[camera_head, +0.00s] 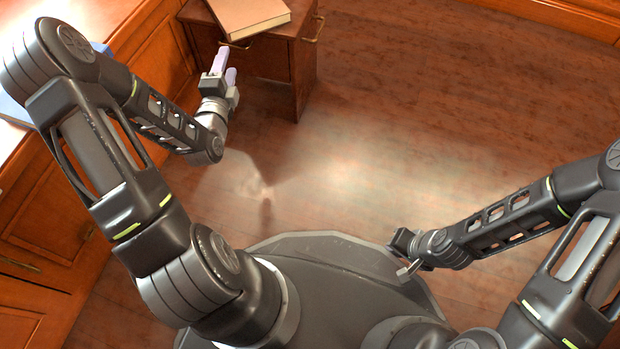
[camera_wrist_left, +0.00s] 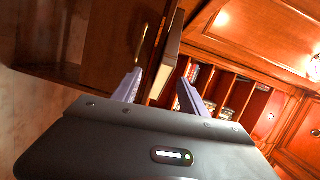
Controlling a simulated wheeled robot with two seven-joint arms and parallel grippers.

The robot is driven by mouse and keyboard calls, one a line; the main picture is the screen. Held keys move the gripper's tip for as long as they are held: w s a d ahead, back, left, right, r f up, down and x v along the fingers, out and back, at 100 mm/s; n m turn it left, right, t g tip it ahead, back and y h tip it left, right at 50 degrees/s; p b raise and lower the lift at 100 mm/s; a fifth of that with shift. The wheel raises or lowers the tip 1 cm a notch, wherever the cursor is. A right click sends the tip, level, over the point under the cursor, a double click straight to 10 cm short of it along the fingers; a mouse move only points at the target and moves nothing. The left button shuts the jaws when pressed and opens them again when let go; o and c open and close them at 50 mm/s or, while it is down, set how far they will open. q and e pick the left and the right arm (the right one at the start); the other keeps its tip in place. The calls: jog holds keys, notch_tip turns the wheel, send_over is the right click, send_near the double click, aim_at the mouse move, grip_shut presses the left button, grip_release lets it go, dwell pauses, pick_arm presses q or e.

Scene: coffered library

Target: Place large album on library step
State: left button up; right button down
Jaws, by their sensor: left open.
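The large album (camera_head: 250,14), brown with pale page edges, lies flat on a low dark wooden piece with brass handles (camera_head: 272,62), which looks like the library step. The album's near edge reaches the front of that top. My left gripper (camera_head: 224,66) is open and empty, just in front of and below the album's near edge. In the left wrist view, the album (camera_wrist_left: 171,52) shows edge-on beyond and between the open fingers, with no clear contact. My right gripper (camera_head: 402,258) is low beside my base, away from the album; its jaw opening is unclear.
A wooden cabinet or counter (camera_head: 60,215) runs along the left, with a blue object (camera_head: 14,112) at its edge, partly behind my arm. Shelves of books (camera_wrist_left: 235,95) show in the left wrist view. The wooden floor (camera_head: 430,110) in the middle and right is clear.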

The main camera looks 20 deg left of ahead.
pick_arm(q)
jog(key=s+d+f+n+g+h, duration=0.3)
jog(key=d+f+n+g+h, duration=0.35)
jog(key=d+f, duration=1.05)
jog(key=s+d+f+n+g+h, duration=0.1)
jog(key=s+d+f+n+g, duration=0.3)
jog(key=s+d, duration=0.4)
jog(key=s+d+f+n+g+h, duration=0.1)
jog(key=s+d+f+n+g, duration=0.3)
jog(key=s+d, duration=0.3)
jog(key=s+n, duration=0.1)
jog(key=s, duration=0.2)
jog(key=shift+s+d+n, duration=0.3)
jog(key=shift+d+n, duration=0.05)
